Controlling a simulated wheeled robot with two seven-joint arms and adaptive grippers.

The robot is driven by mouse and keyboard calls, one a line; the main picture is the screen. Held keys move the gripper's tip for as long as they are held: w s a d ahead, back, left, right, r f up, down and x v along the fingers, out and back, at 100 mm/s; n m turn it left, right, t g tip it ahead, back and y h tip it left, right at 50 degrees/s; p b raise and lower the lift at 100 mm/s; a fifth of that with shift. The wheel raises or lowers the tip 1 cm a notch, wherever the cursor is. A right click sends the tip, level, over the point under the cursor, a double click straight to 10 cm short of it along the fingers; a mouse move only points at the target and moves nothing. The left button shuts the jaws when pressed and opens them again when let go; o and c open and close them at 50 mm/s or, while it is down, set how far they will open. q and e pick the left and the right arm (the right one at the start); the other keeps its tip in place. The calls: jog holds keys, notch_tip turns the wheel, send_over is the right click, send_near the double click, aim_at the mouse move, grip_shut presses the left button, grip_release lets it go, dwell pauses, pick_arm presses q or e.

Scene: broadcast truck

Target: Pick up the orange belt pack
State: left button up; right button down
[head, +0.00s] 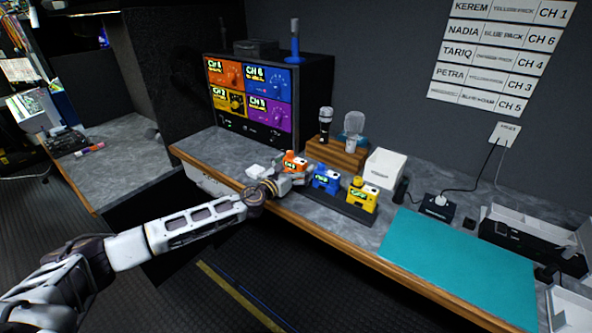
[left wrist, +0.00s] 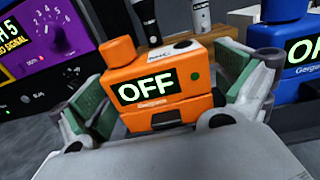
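The orange belt pack (head: 293,160) stands at the left end of a dark rack on the counter. In the left wrist view the orange belt pack (left wrist: 155,88) fills the middle, and its display reads OFF. My left gripper (head: 290,178) is at the pack. Its fingers (left wrist: 165,98) stand on either side of it, with the green pads facing the pack. A gap shows beside the pack on the left, so the gripper looks open around it. My right gripper is in neither view.
A blue pack (head: 326,179) stands close on the right, then a yellow pack (head: 362,194) on the rack (head: 345,213). Microphones on a wooden block (head: 335,152) stand behind. A monitor (head: 250,92) is at the back left. A teal mat (head: 458,262) is clear.

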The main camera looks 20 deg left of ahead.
aim_at(296, 158)
pick_arm(q)
jog(key=shift+r, duration=0.1)
jog(key=c, duration=1.1)
jog(key=shift+r, duration=0.25)
jog(key=shift+r+p, duration=0.4)
jog(key=shift+r, duration=0.25)
notch_tip(296, 158, up, 2)
jog(key=shift+p, duration=0.4)
notch_tip(296, 158, up, 7)
jog(key=p, duration=0.2)
jog(key=shift+r+p, duration=0.2)
jog(key=shift+p, duration=0.1)
jog(key=shift+r+p, duration=0.9)
jog(key=shift+r, duration=2.5)
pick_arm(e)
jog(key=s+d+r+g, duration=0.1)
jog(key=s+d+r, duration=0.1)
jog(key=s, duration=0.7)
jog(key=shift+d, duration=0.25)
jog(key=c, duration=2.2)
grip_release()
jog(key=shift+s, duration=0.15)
